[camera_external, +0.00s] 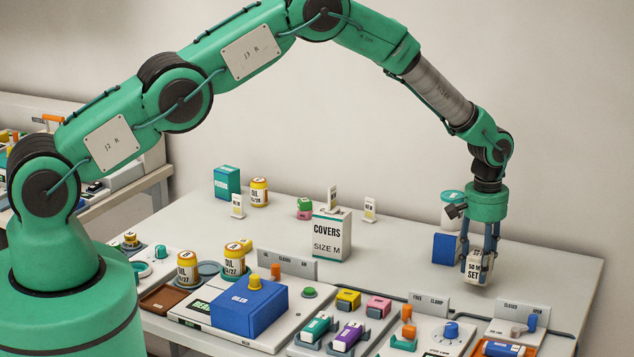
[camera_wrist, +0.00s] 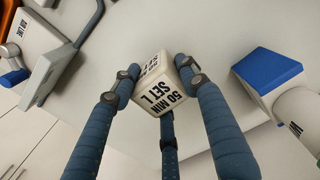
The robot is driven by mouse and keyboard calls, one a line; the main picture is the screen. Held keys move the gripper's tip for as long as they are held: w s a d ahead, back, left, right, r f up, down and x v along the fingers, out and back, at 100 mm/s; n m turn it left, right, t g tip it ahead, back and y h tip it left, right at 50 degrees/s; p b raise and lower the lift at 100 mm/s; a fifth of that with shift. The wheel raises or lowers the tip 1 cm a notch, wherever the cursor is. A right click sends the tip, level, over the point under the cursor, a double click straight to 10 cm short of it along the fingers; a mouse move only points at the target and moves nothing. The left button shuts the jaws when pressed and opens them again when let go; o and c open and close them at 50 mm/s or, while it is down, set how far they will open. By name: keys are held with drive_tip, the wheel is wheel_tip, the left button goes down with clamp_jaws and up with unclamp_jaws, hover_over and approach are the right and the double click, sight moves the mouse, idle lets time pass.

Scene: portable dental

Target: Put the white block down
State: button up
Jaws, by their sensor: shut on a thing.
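The white block (camera_external: 478,268) has dark lettering that reads "50 M SET" in the external view. It also shows in the wrist view (camera_wrist: 158,88), where the letters read "50 MIN SET L". My gripper (camera_external: 479,256) is shut on the block, with its blue-grey fingers around the sides. The block is at the right part of the white table (camera_external: 400,235), low over it or touching it; I cannot tell which. In the wrist view the fingers of my gripper (camera_wrist: 160,90) press on the block from several sides.
A blue block (camera_external: 446,249) and a white jar with a teal lid (camera_external: 452,208) stand close behind and left of my gripper. A "CLOSED" sign (camera_external: 515,311) and a device with a blue lever (camera_external: 532,321) stand in front. Free table lies to the right and left.

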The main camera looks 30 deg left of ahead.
drive_tip(key=shift+f, duration=1.25)
drive_tip(key=shift+f, duration=0.15)
drive_tip(key=o, duration=1.2)
wheel_tip(320, 180, up, 12)
drive_tip(key=shift+r, duration=0.15)
